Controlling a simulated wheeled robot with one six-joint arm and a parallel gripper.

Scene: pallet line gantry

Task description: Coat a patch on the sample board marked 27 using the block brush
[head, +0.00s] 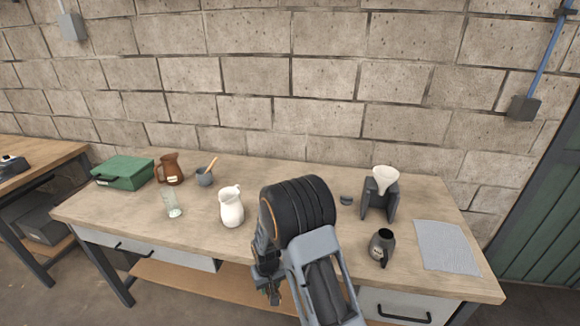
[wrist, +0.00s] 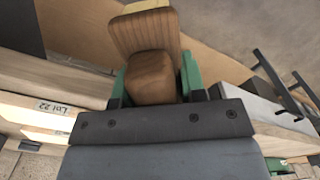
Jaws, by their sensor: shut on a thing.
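My gripper (wrist: 152,88) has green fingers and is shut on the wooden block brush (wrist: 148,34). In the wrist view the brush's brown wood points away from my gripper, with a pale strip at its far end. In the head view my gripper (head: 271,290) hangs low at the bench's front edge, partly hidden by my arm, and the brush cannot be made out. A pale strip with a label (wrist: 52,107) that seems to read "Lot 22" shows at the left of the wrist view. I cannot make out a board marked 27 in either view.
The bench (head: 300,246) holds a green case (head: 122,170), brown jug (head: 170,169), grey pot (head: 204,179), glass (head: 171,204), white pitcher (head: 231,208), dripper stand (head: 381,194), dark mug (head: 381,247) and grey mat (head: 447,246). A block wall stands behind.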

